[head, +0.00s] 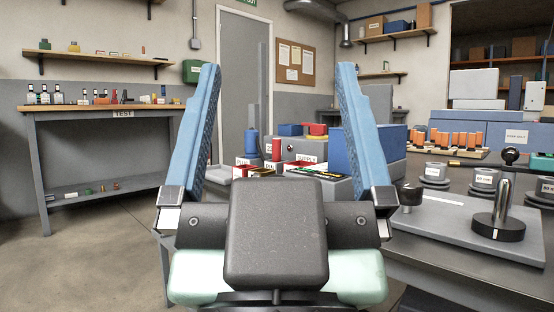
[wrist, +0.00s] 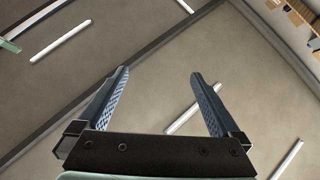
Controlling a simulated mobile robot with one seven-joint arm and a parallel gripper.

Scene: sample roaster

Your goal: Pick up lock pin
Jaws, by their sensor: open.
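My gripper (head: 278,70) is raised in front of the head camera, its two blue fingers wide apart and nothing between them. In the wrist view my gripper (wrist: 158,74) is also open and empty. I cannot pick out a lock pin for certain in either view. A shiny upright metal rod (head: 504,203) stands in a black round base on a grey plate (head: 455,237) on the right-hand bench, to the right of my gripper and apart from it. Part of the bench behind my gripper is hidden.
Small labelled trays (head: 262,172) and a blue box (head: 350,150) stand behind my fingers. Grey labelled canisters (head: 435,174) and a rack of orange tubes (head: 455,140) are at right. A test table (head: 100,109) stands at left. Floor (head: 90,250) at left is clear.

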